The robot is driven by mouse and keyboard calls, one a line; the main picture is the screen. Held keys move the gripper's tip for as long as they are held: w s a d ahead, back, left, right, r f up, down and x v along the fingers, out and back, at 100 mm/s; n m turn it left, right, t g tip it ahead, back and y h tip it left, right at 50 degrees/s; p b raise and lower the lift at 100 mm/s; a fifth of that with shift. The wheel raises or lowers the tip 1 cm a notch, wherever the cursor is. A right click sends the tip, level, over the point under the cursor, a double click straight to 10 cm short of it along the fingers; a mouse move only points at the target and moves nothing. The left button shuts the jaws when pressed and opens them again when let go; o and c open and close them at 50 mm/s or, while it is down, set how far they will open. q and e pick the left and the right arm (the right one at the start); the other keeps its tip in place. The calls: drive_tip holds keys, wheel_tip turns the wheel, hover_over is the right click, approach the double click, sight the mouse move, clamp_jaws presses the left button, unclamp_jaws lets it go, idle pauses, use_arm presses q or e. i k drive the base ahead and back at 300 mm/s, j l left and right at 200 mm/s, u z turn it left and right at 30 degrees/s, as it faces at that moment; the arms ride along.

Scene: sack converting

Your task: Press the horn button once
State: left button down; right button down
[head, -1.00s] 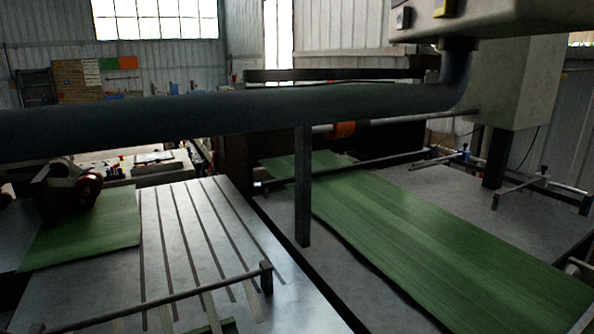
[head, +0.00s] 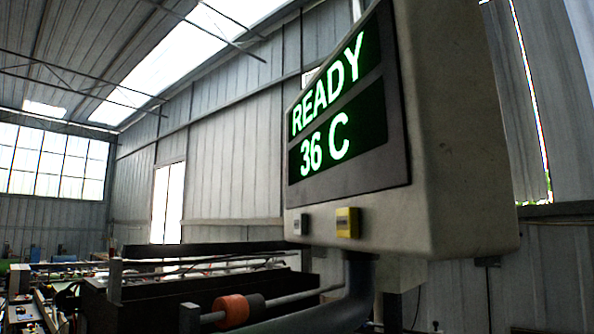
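A pale control box (head: 455,150) stands close on the right, with a dark screen (head: 345,105) that reads "READY" and "36 C" in green letters. Below the screen are two small buttons on the box's front face. One is a yellow square button (head: 347,222) with a small dark label. The other is a smaller grey-white button (head: 300,224) to its left. Their labels are too small to read, so I cannot tell which is the horn button. Neither of my grippers is in view.
A thick dark pipe (head: 352,295) bends down under the box. An orange roller (head: 232,310) sits on a bar at the lower middle. Dark machine frames (head: 140,300) fill the lower left. Open space lies left of the box, before the wall.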

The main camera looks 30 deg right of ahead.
sight(347, 218)
drive_tip(key=k, duration=0.5)
drive_tip(key=k+j+z, duration=0.1)
drive_tip(key=z, duration=1.5)
drive_tip(key=k+j+z, duration=0.1)
drive_tip(key=k+j, duration=0.75)
drive_tip(key=k+j+z, duration=0.15)
drive_tip(key=k+j, duration=0.65)
drive_tip(key=k, duration=0.1)
